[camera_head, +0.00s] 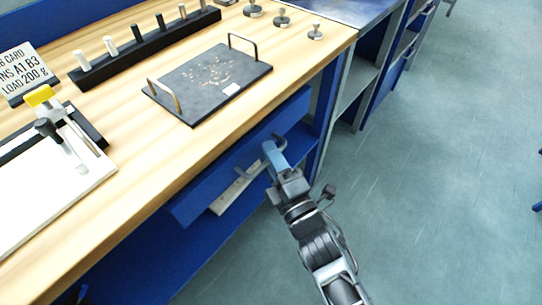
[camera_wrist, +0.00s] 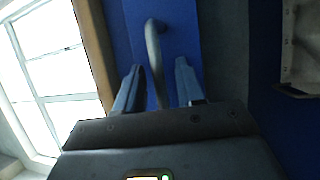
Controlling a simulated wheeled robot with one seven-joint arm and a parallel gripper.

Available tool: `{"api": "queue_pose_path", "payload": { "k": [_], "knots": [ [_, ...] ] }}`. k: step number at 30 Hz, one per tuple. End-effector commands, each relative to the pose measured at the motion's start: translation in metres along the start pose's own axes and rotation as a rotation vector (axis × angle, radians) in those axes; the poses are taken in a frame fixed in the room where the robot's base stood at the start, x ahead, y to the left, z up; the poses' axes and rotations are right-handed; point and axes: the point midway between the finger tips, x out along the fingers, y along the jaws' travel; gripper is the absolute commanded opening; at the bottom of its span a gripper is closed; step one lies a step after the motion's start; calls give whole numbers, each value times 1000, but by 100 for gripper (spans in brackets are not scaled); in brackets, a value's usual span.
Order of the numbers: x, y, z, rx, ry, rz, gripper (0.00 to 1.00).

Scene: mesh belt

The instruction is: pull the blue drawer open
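The blue drawer (camera_head: 215,187) has its long front just below the front edge of the wooden bench top. A grey bar handle (camera_wrist: 152,45) stands out from the blue front in the wrist view. My gripper (camera_head: 274,152) is at the drawer front in the head view, at the handle. In the wrist view my gripper (camera_wrist: 158,84) is open, with one finger on each side of the handle and a visible gap on both sides. The head view partly hides the handle behind my gripper. I cannot tell whether the drawer is slightly open.
On the bench top (camera_head: 128,160) are a dark tray (camera_head: 190,98) with two handles, a black peg rack (camera_head: 150,46), small weights (camera_head: 281,18), a sign (camera_head: 22,72) and a white board with a clamp (camera_head: 45,185). A pale object (camera_head: 237,193) shows below the drawer front.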

Motion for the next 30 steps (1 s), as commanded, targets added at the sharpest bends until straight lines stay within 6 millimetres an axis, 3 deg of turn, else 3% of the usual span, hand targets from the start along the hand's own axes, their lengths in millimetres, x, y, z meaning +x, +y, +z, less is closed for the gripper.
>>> {"api": "queue_pose_path", "payload": {
  "k": [3,15,30],
  "knots": [
    [0,0,0,0,0,0,38],
    [0,0,0,0,0,0,0],
    [-2,0,0,0,0,-1,0]
  ]
}}
